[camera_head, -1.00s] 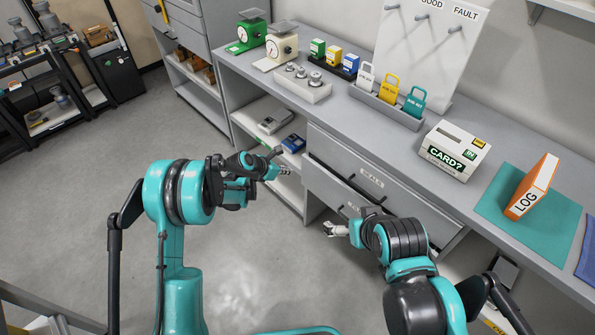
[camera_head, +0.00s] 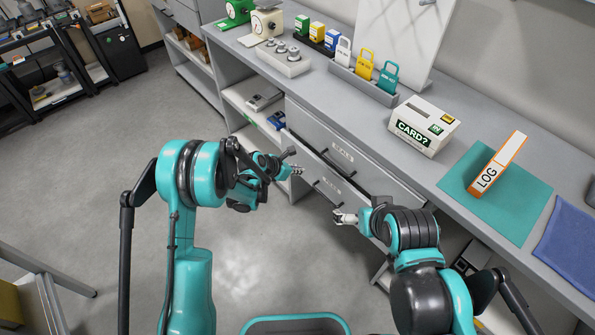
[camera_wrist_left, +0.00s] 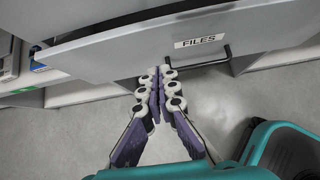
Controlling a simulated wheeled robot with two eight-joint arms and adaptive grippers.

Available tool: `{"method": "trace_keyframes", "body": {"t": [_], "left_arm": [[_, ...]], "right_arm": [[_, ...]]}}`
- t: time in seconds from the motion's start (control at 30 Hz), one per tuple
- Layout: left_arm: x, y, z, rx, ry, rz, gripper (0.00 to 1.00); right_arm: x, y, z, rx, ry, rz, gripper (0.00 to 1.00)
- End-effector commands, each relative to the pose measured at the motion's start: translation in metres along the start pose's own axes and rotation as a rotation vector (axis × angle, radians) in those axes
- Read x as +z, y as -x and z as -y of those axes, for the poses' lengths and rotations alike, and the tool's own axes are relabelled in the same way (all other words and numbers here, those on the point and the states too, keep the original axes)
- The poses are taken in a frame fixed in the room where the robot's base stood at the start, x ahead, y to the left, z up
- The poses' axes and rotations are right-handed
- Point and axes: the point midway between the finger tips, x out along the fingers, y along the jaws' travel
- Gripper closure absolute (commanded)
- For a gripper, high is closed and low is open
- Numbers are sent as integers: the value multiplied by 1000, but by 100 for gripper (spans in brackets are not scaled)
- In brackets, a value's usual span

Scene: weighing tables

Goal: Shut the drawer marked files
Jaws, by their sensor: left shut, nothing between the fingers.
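The drawer marked FILES (camera_head: 318,172) is the lower one in the grey bench and stands partly out past the drawer above it. Its label (camera_wrist_left: 199,41) and black bar handle (camera_wrist_left: 213,61) show in the left wrist view. My left gripper (camera_head: 298,170) is shut and empty, close to the left part of this drawer front. In the left wrist view its fingertips (camera_wrist_left: 157,72) lie at the front's lower edge, left of the handle; I cannot tell whether they touch. My right gripper (camera_head: 338,217) is in front of the drawer's right part, its jaws too small to read.
The drawer marked SEALS (camera_head: 318,137) above looks shut. Open shelves (camera_head: 243,108) stand left of the drawers. The bench top (camera_head: 318,87) carries scales, padlocks, a card box (camera_head: 423,127) and an orange log binder (camera_head: 497,165). The floor (camera_head: 270,260) between my arms is clear.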

Motion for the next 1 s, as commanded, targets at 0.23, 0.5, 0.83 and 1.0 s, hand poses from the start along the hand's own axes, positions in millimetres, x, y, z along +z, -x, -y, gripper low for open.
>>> {"method": "trace_keyframes", "body": {"t": [0.23,0.5,0.83,1.0], "left_arm": [[-2,-57,1,-2,-2,1,100],[24,-78,1,-2,0,0,100],[29,-80,0,-1,0,0,100],[31,-82,0,-1,0,0,100]], "right_arm": [[14,-19,0,0,0,0,0],[20,-28,0,0,0,0,0],[21,-29,0,0,0,0,0],[21,-29,0,0,0,0,0]]}}
